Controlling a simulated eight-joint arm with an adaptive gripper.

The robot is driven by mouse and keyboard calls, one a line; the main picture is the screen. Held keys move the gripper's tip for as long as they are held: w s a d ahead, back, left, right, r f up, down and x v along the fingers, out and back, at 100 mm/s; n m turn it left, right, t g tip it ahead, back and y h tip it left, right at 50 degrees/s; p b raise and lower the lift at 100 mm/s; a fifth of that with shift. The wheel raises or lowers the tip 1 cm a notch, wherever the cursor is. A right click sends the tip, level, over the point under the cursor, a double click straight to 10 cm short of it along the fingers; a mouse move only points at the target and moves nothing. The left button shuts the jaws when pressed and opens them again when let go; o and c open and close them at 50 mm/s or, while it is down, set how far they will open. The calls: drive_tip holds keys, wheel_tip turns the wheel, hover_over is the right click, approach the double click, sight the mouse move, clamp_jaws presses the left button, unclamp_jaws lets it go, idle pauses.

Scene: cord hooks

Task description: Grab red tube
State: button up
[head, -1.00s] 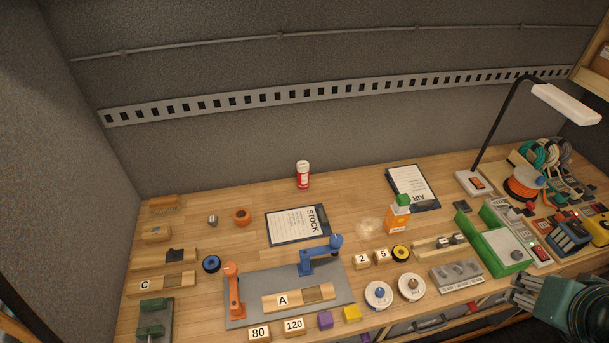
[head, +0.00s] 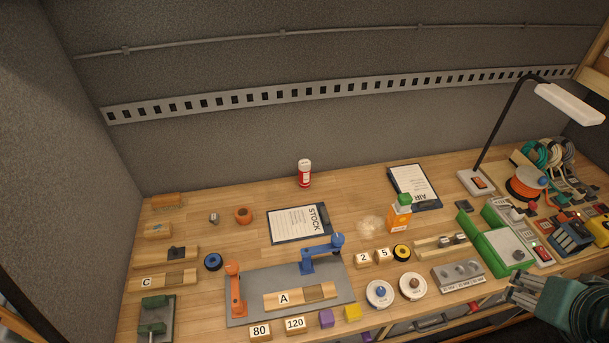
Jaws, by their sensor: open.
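A STOCK clipboard (head: 299,223) lies in front of the tube. An AIR clipboard (head: 414,186) and an orange bottle with a green cap (head: 400,214) are to its right. A blue clamp (head: 320,255) stands nearer the front. A lamp (head: 507,125) rises at the right.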

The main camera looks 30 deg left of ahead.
drive_tip(key=shift+r, duration=0.1)
drive_tip(key=w+a+r+n+g+y+b, duration=0.1)
drive_tip(key=w+a+r+n, duration=0.1)
drive_tip(key=w+a+r, duration=1)
drive_tip(key=w+a+r+n+y+b, duration=0.1)
drive_tip(key=w+a+r+n+b, duration=0.15)
drive_tip(key=w+a, duration=1)
drive_tip(key=n+g+b, duration=0.2)
drive_tip(key=n+g, duration=0.1)
drive_tip(key=n, duration=0.1)
hover_over(305, 165)
wheel_tip(305, 165, down, 10)
drive_tip(key=shift+y, duration=0.5)
drive_tip(key=f, duration=3)
drive_tip(key=shift+w+a+f, duration=0.2)
drive_tip(key=shift+f, duration=0.15)
